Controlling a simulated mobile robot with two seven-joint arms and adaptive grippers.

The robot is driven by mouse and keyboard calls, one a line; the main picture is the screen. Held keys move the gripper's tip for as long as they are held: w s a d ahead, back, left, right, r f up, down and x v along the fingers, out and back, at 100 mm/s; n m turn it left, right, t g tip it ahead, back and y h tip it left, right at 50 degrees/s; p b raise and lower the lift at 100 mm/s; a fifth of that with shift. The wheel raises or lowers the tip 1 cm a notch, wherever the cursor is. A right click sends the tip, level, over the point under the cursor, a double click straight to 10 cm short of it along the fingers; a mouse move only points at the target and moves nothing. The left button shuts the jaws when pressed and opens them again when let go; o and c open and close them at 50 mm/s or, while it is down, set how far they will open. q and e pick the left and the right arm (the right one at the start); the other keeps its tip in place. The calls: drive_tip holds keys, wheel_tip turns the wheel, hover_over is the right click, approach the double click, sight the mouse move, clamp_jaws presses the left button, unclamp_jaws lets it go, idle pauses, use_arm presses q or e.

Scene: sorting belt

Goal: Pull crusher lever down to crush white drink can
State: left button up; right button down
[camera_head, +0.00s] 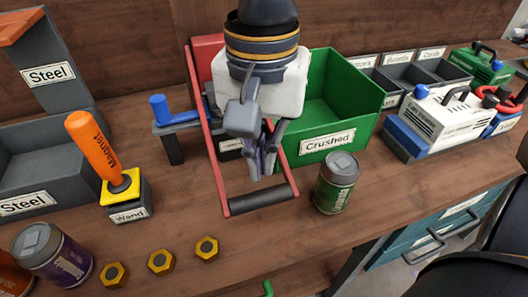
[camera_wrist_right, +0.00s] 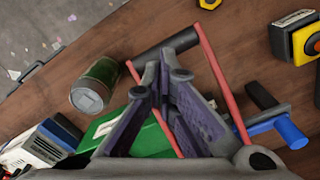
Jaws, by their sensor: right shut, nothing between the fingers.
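The crusher lever, a red two-armed frame with a black grip bar (camera_head: 258,198), slants low toward the front of the bench. Its bar also shows in the right wrist view (camera_wrist_right: 165,47). My right gripper (camera_head: 260,168) hangs between the two red arms, behind the bar as seen from the head. Its fingers are shut and empty, and in the wrist view (camera_wrist_right: 160,70) they show close to the bar; I cannot tell if they touch it. My right arm hides most of the crusher body. No white drink can is visible. My left gripper is out of view.
A green can (camera_head: 336,185) stands right of the bar, before the green Crushed bin (camera_head: 345,110). The orange magnet wand (camera_head: 92,145), several yellow nuts (camera_head: 161,262) and a purple can (camera_head: 55,258) are at left. Grey Steel bins (camera_head: 40,190) stand behind.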

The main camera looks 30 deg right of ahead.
wheel_tip(320, 180, up, 6)
drive_tip(key=shift+s+r, duration=0.15)
drive_tip(key=shift+r, duration=0.05)
idle(0.4)
